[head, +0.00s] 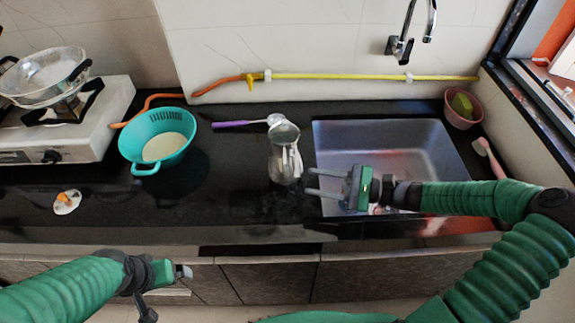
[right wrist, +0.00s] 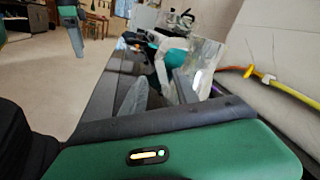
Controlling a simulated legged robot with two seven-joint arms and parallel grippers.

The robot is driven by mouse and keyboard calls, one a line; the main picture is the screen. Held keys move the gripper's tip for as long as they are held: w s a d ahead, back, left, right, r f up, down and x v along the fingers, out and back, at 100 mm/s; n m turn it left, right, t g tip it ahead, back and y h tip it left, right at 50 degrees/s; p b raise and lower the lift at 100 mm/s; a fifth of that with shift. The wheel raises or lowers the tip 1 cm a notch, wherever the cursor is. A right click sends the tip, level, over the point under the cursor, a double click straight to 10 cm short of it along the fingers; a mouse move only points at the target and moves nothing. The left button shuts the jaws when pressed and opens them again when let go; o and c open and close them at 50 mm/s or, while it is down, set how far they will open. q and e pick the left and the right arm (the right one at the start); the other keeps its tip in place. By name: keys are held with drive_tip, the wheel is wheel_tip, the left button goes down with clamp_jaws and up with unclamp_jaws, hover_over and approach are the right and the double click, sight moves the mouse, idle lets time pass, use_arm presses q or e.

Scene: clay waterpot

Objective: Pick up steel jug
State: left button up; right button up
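The steel jug (head: 284,158) stands upright on the black counter just left of the sink, its handle towards the front right. In the right wrist view the shiny jug (right wrist: 206,62) shows beyond the gripper body. My right gripper (head: 310,182) is open, with its two fingers pointing left at the jug. The fingertips are close to the jug's right side, over the sink's left edge; nothing is held. Whether they touch the handle I cannot tell. My left gripper (head: 166,292) is low at the front left, in front of the cabinets, open and empty.
A teal colander (head: 140,140) and a purple-handled ladle (head: 240,124) lie left of and behind the jug. The sink (head: 340,135) is to its right, a stove (head: 60,130) at far left. A pink bowl (head: 452,115) stands at back right.

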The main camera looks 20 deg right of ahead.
sight(285, 163)
drive_tip(key=b+x, duration=0.1)
drive_tip(key=x, duration=1)
drive_tip(key=shift+w+f, duration=0.2)
drive_tip(key=shift+f, duration=0.05)
drive_tip(key=shift+s+a+r, duration=0.1)
drive_tip(key=shift+a, duration=0.15)
drive_tip(key=c, duration=0.4)
clamp_jaws()
use_arm(q)
drive_tip(key=shift+w+a+f, duration=0.1)
drive_tip(key=shift+a+f, duration=0.1)
drive_tip(key=shift+f, duration=0.25)
drive_tip(key=shift+w+a+f, duration=0.1)
drive_tip(key=shift+a+f, duration=0.05)
drive_tip(key=shift+f, duration=0.25)
use_arm(e)
drive_tip(key=shift+d, duration=0.1)
